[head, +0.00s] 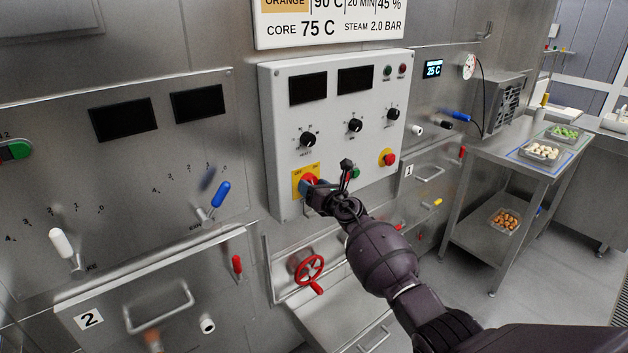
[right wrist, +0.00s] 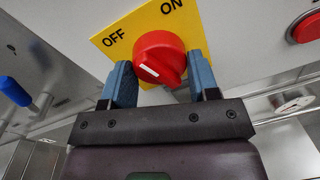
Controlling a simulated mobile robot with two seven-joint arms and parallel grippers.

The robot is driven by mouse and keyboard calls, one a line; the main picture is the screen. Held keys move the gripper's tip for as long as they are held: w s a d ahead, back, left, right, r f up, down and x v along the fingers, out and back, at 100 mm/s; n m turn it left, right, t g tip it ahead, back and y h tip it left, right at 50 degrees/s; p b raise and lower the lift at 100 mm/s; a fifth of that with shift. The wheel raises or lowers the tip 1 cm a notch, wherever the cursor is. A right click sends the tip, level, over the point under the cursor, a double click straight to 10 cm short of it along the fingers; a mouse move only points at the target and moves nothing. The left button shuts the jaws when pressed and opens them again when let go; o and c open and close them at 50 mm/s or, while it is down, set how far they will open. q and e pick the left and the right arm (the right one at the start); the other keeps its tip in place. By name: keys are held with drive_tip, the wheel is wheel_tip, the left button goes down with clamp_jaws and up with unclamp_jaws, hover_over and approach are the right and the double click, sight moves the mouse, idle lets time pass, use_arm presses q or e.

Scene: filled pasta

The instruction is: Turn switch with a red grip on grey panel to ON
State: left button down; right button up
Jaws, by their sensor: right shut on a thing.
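The switch's red grip (head: 309,179) sits on a yellow plate (head: 298,176) at the lower left of the grey panel (head: 345,125). In the right wrist view the red grip (right wrist: 160,57) fills the space between my two blue fingers, in front of the yellow plate (right wrist: 124,32) with OFF at left and ON at upper right. A white mark shows on its lower left part. My right gripper (right wrist: 163,80) is shut on the grip; in the head view this gripper (head: 313,188) partly hides it. My left gripper is not in view.
Black knobs (head: 307,140) sit above on the panel, and a red button on a yellow base (head: 388,158) is to the right. A red handwheel (head: 309,269) is below. Blue (head: 221,194) and white (head: 61,242) levers stand out at left. A table (head: 499,160) with trays stands at right.

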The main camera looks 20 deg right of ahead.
use_arm(q)
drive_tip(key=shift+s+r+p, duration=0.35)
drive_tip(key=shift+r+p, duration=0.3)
drive_tip(key=shift+p, duration=0.35)
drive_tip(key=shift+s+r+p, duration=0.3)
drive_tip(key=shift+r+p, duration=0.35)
drive_tip(key=shift+p, duration=0.35)
use_arm(e)
drive_tip(key=shift+r+m+g+y, duration=0.1)
drive_tip(key=shift+m+g+y, duration=0.2)
drive_tip(key=shift+m, duration=5.6)
drive_tip(key=o, duration=0.9)
